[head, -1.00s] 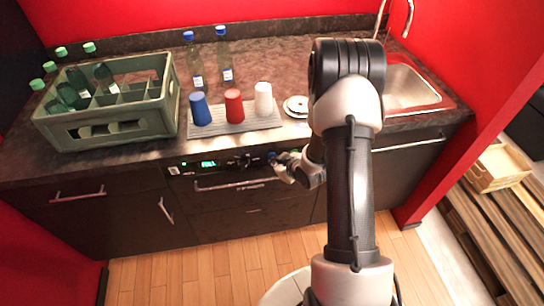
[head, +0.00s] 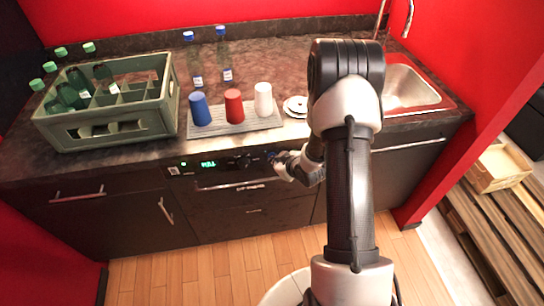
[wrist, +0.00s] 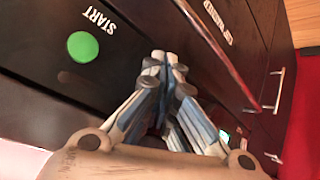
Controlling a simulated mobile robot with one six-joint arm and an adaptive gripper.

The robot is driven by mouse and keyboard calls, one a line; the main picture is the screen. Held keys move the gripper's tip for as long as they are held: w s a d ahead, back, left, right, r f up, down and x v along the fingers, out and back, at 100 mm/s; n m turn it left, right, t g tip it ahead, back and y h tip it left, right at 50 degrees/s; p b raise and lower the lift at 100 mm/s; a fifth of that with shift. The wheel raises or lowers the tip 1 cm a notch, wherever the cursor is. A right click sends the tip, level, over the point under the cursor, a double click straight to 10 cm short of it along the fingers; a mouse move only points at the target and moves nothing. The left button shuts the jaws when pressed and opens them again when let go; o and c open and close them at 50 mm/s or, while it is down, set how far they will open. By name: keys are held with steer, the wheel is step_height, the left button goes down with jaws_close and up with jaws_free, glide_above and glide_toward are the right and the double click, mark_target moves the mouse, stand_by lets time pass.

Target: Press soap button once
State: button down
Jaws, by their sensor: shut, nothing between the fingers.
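The dishwasher control panel (head: 222,163) runs along the front under the counter edge, with a lit green display (head: 208,163). My gripper (head: 274,157) is at the panel's right end in the head view. In the wrist view my gripper (wrist: 165,62) is shut and empty, its fingertips together near the dark panel front. A round green button (wrist: 83,47) labelled START lies left of the fingertips, apart from them. A white label (wrist: 215,22), too blurred to read surely, lies to their upper right. I cannot make out a soap button; my fingers hide part of the panel.
A handle bar (head: 238,184) runs below the panel. On the counter stand a green bottle crate (head: 110,132), a grey mat (head: 225,128) with blue, red and white cups, two bottles, and a sink (head: 405,88) at right.

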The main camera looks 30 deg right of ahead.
steer(key=shift+s+a, duration=0.2)
steer(key=shift+s, duration=0.55)
steer(key=s, duration=0.2)
steer(key=s+a+b, duration=0.1)
steer(key=s, duration=0.1)
steer(key=shift+s+a+b, duration=0.2)
steer(key=shift+s+b, duration=0.1)
steer(key=shift+s, duration=0.1)
steer(key=shift+r, duration=0.1)
stand_by(0.7)
